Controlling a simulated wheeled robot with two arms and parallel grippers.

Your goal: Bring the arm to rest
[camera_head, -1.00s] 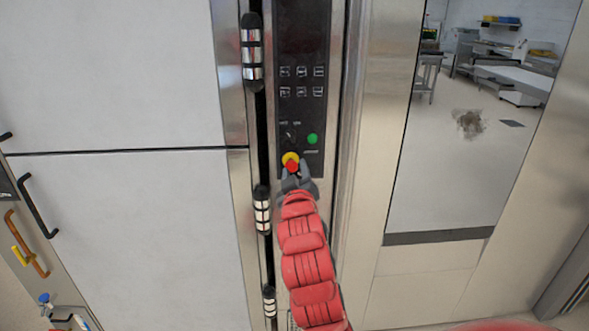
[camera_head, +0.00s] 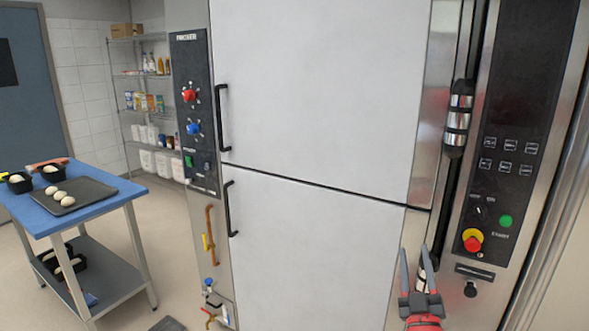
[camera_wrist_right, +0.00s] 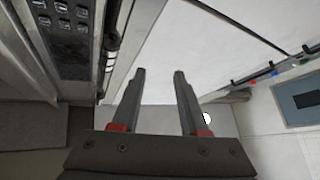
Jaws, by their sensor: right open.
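My right gripper (camera_head: 416,270) is at the lower right of the head view, in front of the oven's right edge. Its two fingers are spread apart with nothing between them, and it is left of and a little below the red emergency button (camera_head: 473,240) on its yellow base. In the right wrist view the open fingers (camera_wrist_right: 160,75) point towards the pale oven doors. The black control panel (camera_head: 505,150) carries the button, a green button (camera_head: 506,221) and several keys. My left gripper is in neither view.
White oven doors (camera_head: 320,90) with black handles (camera_head: 222,118) fill the middle. A second panel (camera_head: 195,110) with red and blue knobs is left of them. A blue-topped table (camera_head: 110,212) with a dough tray (camera_head: 97,187) stands at the left, a shelf rack (camera_head: 150,100) behind.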

